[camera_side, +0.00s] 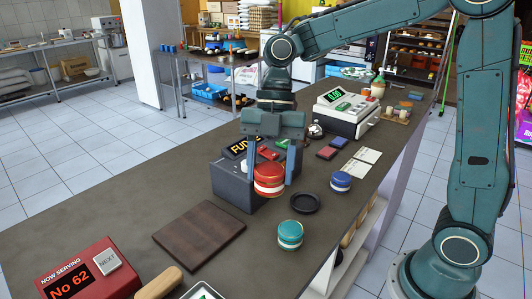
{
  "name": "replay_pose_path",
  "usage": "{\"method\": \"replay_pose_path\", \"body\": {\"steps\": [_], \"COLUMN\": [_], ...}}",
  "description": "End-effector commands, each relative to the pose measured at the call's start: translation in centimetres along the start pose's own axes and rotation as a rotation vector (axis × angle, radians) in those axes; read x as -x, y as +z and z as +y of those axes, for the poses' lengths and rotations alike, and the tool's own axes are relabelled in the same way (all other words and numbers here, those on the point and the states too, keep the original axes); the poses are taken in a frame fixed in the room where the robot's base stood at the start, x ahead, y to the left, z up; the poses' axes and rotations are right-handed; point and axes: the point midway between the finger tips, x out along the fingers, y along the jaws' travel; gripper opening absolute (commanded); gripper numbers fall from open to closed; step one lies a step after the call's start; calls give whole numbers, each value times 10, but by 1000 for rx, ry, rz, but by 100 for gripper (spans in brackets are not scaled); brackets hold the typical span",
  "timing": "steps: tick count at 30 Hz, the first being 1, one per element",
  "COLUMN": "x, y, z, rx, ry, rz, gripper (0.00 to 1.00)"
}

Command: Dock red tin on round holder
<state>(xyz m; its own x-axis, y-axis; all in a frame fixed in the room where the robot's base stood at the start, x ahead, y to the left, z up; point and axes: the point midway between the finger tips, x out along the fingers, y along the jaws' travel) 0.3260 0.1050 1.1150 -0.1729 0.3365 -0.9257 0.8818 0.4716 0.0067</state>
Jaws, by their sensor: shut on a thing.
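The red tin (268,187), with a pale band around its side, is upright between the blue fingers of my gripper (270,172). My gripper points down and is shut on the tin. The tin appears raised in front of the dark box, though its exact height is hard to tell. The round holder (304,203), a black shallow dish, lies on the counter to the right of and slightly nearer than the tin. It looks empty. The tin is apart from it in the picture.
A dark box (232,190) marked "FUD..." holds small packs just behind the tin. A blue tin (340,181) stands right of the holder, a teal tin (290,235) in front. A brown board (199,234) lies front left; a till (346,110) stands further back.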

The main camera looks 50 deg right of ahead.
Motion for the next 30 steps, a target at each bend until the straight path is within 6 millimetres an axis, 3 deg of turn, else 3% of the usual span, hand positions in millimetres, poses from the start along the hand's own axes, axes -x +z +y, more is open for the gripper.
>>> {"method": "replay_pose_path", "body": {"steps": [6, 15, 21, 30], "x": [-8, -20, -26, -29], "y": [63, 140, 169, 180], "z": [-11, -43, -62, -70], "rx": [-11, -8, -1, 6], "ry": [4, -1, -6, -8], "rz": [-1, -1, 3, 3], "gripper": [26, 26, 26, 26]}}
